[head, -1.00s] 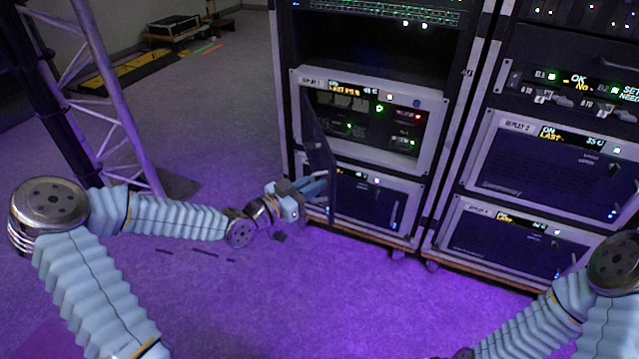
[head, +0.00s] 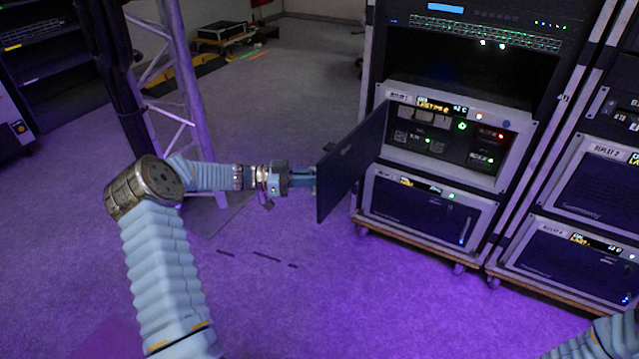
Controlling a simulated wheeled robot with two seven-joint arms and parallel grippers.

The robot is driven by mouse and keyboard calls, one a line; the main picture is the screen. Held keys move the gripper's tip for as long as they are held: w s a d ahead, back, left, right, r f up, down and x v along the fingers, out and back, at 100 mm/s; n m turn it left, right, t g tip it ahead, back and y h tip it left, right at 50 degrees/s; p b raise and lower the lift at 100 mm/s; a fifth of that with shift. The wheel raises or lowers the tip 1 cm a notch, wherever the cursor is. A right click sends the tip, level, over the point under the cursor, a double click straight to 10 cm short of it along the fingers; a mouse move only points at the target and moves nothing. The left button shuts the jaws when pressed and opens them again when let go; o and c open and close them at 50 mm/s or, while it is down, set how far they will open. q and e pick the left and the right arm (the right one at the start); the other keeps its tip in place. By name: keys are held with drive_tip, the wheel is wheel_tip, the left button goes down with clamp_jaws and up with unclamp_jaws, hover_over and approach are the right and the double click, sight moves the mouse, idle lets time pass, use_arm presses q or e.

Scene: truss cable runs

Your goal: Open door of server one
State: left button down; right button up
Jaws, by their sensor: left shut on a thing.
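The upper server unit (head: 400,97) in the middle rack has its dark door (head: 352,165) swung out to the left. The door is hinged at the unit's left side and stands out from the front. Behind it, the unit's inside shows with green and red lights. My left gripper (head: 303,178) is at the door's outer edge, shut on it; the exact contact at the fingertips is small and partly hidden by the door. Part of my right arm (head: 612,338) shows at the lower right corner, and its gripper is out of view.
Below is a second server unit (head: 420,208) with its door closed. Another rack (head: 570,225) stands at the right. A metal truss (head: 180,75) with dark cables rises behind my left arm. The floor in front of the racks is clear.

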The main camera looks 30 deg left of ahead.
use_arm(q)
drive_tip(key=shift+w+a+r+m+g+h, duration=0.1)
drive_tip(key=shift+w+a+m+g+h, duration=0.1)
drive_tip(key=shift+a, duration=0.25)
drive_tip(key=shift+w+a+m+g+h, duration=0.1)
drive_tip(key=shift+a+g, duration=0.1)
drive_tip(key=shift+a, duration=0.2)
use_arm(e)
drive_tip(key=shift+w+a+f, duration=0.1)
drive_tip(key=shift+a+f, duration=0.05)
drive_tip(key=shift+a, duration=0.3)
use_arm(q)
drive_tip(key=c, duration=1.4)
unclamp_jaws()
drive_tip(key=shift+o, duration=0.2)
drive_tip(key=b+v, duration=0.1)
drive_tip(key=v, duration=1.3)
drive_tip(key=shift+b, duration=0.4)
use_arm(e)
drive_tip(key=shift+d+f, duration=0.15)
drive_tip(key=shift+f, duration=0.6)
use_arm(q)
drive_tip(key=shift+d, duration=0.1)
